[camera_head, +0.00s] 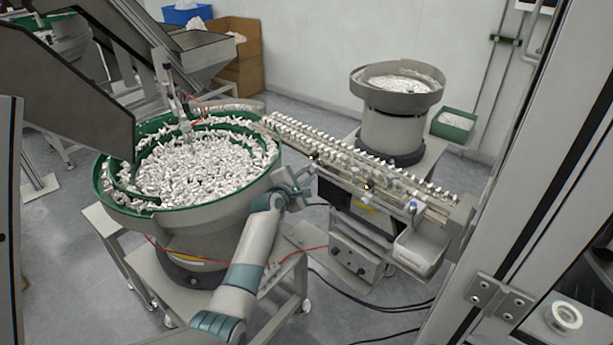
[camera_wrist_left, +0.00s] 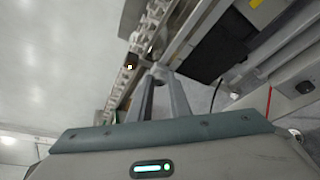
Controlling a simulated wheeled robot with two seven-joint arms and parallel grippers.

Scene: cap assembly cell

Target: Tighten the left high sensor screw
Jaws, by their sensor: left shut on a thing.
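The linear feeder track (camera_head: 350,160), lined with white caps, runs from the bowl to the lower right. A small dark sensor with a yellowish spot (camera_head: 313,156) sits on its near side at the left; a second one (camera_head: 367,185) is further right. My left gripper (camera_head: 306,178) reaches the track's near side just below the left sensor. In the left wrist view its two fingers (camera_wrist_left: 160,78) converge on a small grey rounded part, which I take to be the left high sensor screw (camera_wrist_left: 158,70). The fingertips largely hide it. My right gripper is not in view.
A large bowl feeder (camera_head: 200,165) full of white caps stands left of my forearm. A second bowl (camera_head: 395,105) stands behind the track. A clear bin (camera_head: 420,250) hangs at the track's right end. Red and black cables run below. A frame post stands at right.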

